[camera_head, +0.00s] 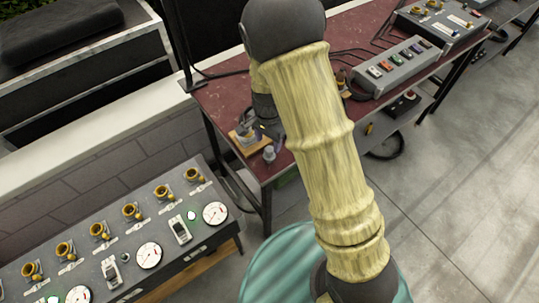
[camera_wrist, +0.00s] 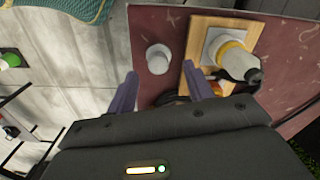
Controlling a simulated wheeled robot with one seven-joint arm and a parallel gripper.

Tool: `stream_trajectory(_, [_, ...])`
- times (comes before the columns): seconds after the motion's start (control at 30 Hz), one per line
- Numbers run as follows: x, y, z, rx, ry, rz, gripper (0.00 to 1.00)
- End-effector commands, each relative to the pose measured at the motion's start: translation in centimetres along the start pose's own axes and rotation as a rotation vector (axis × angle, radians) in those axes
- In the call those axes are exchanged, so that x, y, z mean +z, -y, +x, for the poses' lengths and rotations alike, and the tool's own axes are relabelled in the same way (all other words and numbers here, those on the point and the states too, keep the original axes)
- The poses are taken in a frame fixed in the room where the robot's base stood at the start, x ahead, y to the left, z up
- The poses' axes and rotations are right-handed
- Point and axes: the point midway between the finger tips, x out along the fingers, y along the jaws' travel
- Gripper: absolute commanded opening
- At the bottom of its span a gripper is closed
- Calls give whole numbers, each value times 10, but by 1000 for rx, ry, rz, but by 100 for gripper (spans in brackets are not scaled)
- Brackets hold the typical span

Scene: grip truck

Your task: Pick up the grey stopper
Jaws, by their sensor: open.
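The grey stopper (camera_wrist: 158,58) is a small, pale, round-topped piece on the dark red table (camera_wrist: 150,22) in the wrist view. In the head view the stopper (camera_head: 269,153) stands near the table's front corner. My gripper (camera_wrist: 159,68) is open, its two purple-grey fingers spread. The stopper appears between and just beyond the fingertips in the wrist view. I cannot tell the remaining height gap, and no contact shows. In the head view my arm covers part of the table and the fingers are hard to make out.
A wooden board (camera_wrist: 225,22) with a yellow, white and black object (camera_wrist: 234,58) lies close beside the stopper, by the right finger. In the head view a grey switch box (camera_head: 390,67) sits farther along the table. A gauge panel (camera_head: 100,262) stands at lower left.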

Motion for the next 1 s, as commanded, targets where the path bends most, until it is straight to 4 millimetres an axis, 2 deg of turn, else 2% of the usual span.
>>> stream_trajectory(0.17, [0, 0, 20, 1, 1, 2, 52])
stream_trajectory(0.57, [0, 0, 24, 0, 0, 1, 52])
stream_trajectory(1.0, [-3, -3, 71, 1, 1, 0, 52])
